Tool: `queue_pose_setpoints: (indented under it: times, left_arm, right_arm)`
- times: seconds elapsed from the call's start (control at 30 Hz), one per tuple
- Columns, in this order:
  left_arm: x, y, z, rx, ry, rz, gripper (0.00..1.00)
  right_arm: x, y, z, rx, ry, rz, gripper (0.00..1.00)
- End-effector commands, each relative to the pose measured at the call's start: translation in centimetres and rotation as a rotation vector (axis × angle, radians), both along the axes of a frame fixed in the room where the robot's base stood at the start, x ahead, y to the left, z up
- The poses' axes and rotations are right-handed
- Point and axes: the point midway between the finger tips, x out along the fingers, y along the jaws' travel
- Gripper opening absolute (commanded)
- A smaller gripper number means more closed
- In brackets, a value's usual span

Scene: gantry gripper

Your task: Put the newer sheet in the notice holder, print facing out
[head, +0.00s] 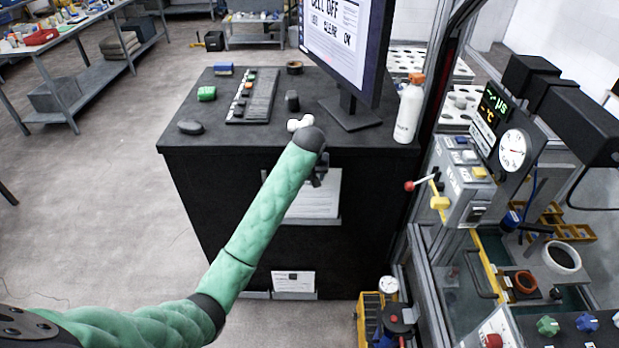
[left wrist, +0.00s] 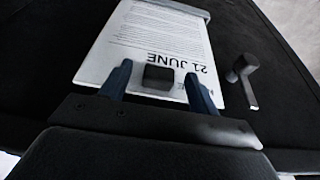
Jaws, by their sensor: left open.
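A white printed sheet (head: 313,200) stands in a holder with a grey lower lip (head: 312,221) on the front of the black cabinet. In the left wrist view the sheet (left wrist: 150,42) appears upside down, its print facing me, and reads "21 JUNE". A small dark block (left wrist: 158,77) shows over the sheet's edge near that date. My left gripper (head: 320,174) is open in front of the sheet's upper part, its fingers (left wrist: 158,72) on either side of the block. Another white sheet (head: 293,281) shows low on the cabinet; its date is unreadable. My right gripper is not in view.
A dark handle (left wrist: 241,76) sticks out beside the sheet. The cabinet top (head: 225,147) holds a monitor (head: 340,40), a white bottle (head: 408,112), a keypad (head: 252,95) and small items. A machine with a gauge (head: 513,150) stands at right.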

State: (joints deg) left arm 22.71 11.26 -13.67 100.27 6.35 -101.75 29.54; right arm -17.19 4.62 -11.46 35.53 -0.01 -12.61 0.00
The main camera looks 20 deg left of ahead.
Motion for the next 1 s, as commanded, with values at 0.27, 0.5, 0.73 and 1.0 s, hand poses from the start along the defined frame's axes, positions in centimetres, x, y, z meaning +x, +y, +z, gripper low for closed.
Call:
queue_pose_setpoints:
  times: [0.27,0.5,0.73,1.0]
  left_arm:
    - [-1.4,-0.4,3.7,-0.001,-0.003,0.0,0.61]
    - [-2.1,-0.6,6.0,-0.001,-0.003,-0.001,0.61]
    - [-2.3,-0.7,6.3,-0.001,-0.001,0.0,0.61]
    - [-2.3,-0.7,6.3,-0.001,-0.001,0.0,0.61]
  right_arm:
    - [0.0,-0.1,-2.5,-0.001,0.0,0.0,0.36]
    - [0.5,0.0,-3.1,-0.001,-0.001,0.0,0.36]
    - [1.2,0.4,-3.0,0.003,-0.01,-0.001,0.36]
    - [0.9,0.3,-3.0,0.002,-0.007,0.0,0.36]
